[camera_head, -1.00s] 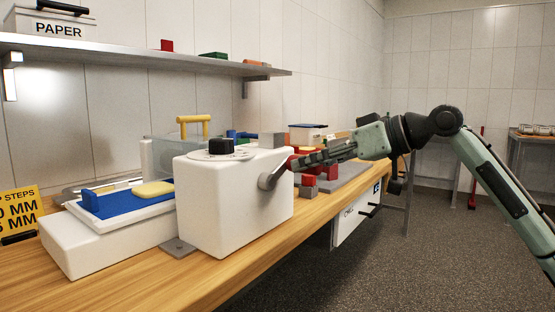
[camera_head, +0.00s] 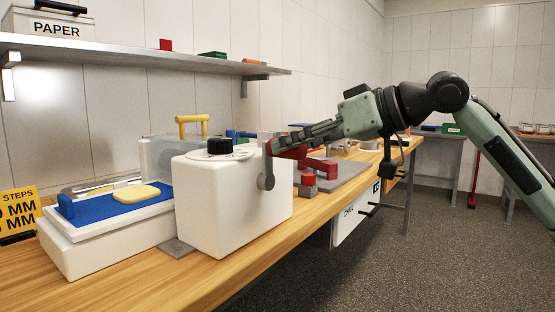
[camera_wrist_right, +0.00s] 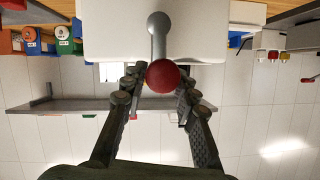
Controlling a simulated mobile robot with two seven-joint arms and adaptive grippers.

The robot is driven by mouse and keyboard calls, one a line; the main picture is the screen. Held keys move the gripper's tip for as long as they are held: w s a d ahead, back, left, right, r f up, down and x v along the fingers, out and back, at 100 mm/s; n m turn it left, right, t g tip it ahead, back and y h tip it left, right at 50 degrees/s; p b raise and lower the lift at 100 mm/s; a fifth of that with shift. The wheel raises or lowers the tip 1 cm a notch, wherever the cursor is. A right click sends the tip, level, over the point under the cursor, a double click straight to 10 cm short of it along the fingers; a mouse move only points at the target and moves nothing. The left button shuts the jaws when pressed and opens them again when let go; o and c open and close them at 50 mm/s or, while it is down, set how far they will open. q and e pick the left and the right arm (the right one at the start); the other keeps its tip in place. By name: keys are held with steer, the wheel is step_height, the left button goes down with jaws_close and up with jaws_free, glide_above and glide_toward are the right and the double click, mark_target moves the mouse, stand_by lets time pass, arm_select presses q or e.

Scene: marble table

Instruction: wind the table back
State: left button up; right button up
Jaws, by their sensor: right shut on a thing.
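A white machine housing (camera_head: 230,210) stands on the wooden bench, with a black dial (camera_head: 220,147) on top. A grey crank arm (camera_head: 267,175) on its right side points almost straight up. Its red knob (camera_wrist_right: 163,76) is between the fingers of my right gripper (camera_wrist_right: 156,86), which is shut on it. In the head view my right gripper (camera_head: 285,144) reaches in from the right and partly hides the knob. The sliding table, blue on top (camera_head: 105,210), lies left of the housing and carries a yellow pad (camera_head: 137,192) and a blue block (camera_head: 65,205). My left gripper is not in view.
A clear cover with a yellow handle (camera_head: 193,118) stands behind the housing. A yellow sign (camera_head: 18,213) is at the left. A shelf (camera_head: 140,55) runs above.

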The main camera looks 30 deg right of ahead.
steer(key=o, duration=1.2)
steer(key=shift+s+a+f, duration=0.15)
steer(key=shift+a+f, duration=0.05)
steer(key=shift+a, duration=0.15)
steer(key=shift+c, duration=0.2)
steer(key=shift+d, duration=0.1)
steer(key=shift+s+d+r+b, duration=0.1)
steer(key=shift+s+d+b, duration=0.15)
steer(key=shift+s+b, duration=0.2)
steer(key=shift+b+v, duration=1.2)
steer(key=shift+v, duration=1.8)
steer(key=shift+r, duration=0.1)
